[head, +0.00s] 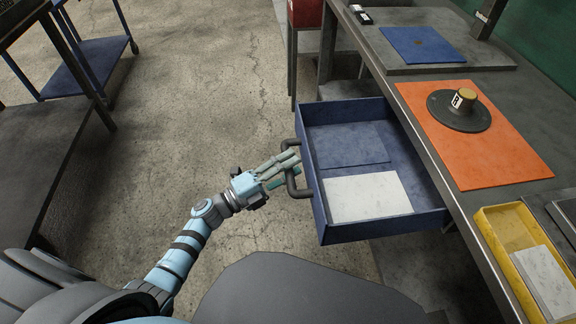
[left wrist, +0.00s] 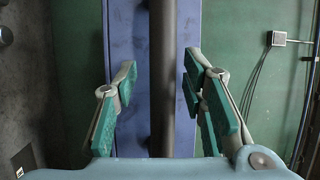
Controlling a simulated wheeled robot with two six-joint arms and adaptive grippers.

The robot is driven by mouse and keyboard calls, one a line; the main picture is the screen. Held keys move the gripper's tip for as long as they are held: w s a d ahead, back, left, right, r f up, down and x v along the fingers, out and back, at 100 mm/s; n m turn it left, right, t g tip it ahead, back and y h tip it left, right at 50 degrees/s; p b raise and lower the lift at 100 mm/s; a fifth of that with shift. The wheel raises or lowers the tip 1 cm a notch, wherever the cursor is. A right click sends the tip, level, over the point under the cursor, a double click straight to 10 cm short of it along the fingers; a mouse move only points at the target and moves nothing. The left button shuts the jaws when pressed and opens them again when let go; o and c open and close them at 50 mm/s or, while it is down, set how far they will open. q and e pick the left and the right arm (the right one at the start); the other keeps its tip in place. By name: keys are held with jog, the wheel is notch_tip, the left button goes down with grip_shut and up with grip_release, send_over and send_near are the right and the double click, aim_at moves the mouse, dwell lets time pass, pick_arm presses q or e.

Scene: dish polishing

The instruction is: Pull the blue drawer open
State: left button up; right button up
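The blue drawer (head: 384,231) stands pulled far out from under the workbench in the head view, its inside showing. Its dark handle (head: 298,192) is on the front panel, facing my left arm. My left gripper (head: 288,168) is at this handle. In the left wrist view the gripper (left wrist: 160,90) has its green-padded fingers spread, one on each side of the dark handle bar (left wrist: 162,60), with gaps between pads and bar. The blue drawer front (left wrist: 125,40) shows behind the bar. My right gripper is not in view.
A white sheet (head: 368,196) and a blue sheet (head: 345,144) lie in the drawer. On the bench (head: 415,152) are an orange mat (head: 500,165) with a round dark piece (head: 460,117) and a yellow tray (head: 495,262). The floor left of the drawer is clear.

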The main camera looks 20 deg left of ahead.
pick_arm(q)
jog(key=shift+s+a, duration=0.15)
jog(key=shift+a, duration=0.15)
jog(key=v, duration=1.1)
jog(key=shift+s, duration=0.25)
